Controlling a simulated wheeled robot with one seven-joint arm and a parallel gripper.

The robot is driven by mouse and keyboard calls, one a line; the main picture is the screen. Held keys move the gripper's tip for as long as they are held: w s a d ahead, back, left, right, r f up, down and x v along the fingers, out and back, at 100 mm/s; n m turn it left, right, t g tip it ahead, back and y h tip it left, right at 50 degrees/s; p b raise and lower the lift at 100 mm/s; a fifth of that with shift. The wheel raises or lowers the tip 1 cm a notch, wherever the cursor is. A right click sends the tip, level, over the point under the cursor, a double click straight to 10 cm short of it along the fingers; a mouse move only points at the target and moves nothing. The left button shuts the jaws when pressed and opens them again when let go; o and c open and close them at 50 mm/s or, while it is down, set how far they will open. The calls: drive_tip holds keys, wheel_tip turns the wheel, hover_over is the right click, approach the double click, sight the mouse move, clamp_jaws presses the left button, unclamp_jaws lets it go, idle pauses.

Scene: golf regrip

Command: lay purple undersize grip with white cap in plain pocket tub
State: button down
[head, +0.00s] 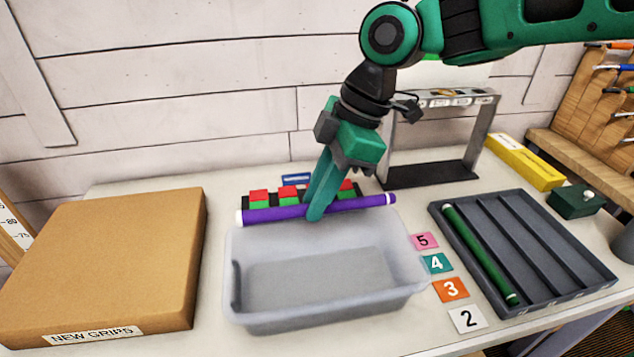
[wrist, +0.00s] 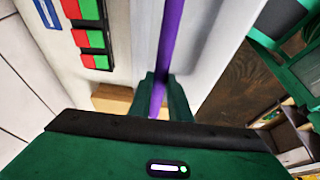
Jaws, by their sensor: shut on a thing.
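The purple grip (head: 355,203) has a white cap at its left end and a narrow white band near its right end. My gripper (head: 316,208) is shut on it near the middle. The grip lies roughly level, left to right, along the back edge of the pale translucent tub (head: 325,318) in the head view. I cannot tell its exact height over the rim. The tub looks empty. In the wrist view the purple grip (wrist: 171,35) runs up from between the fingers (wrist: 160,92); its far part leaves the frame.
Red and green blocks (head: 288,192) sit in a dark rack behind the tub. A cardboard box (head: 110,250) stands left. A slotted grey tray (head: 540,250) with a green grip (head: 478,250) lies right, past numbered cards (head: 451,290). A grey metal frame (head: 470,140) stands behind.

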wheel_tip(320, 180, down, 8)
drive_tip(key=shift+f, duration=0.15)
idle(0.6)
idle(0.4)
drive_tip(key=c, duration=1.6)
unclamp_jaws()
drive_tip(key=shift+o, duration=0.2)
drive_tip(key=shift+r, duration=5)
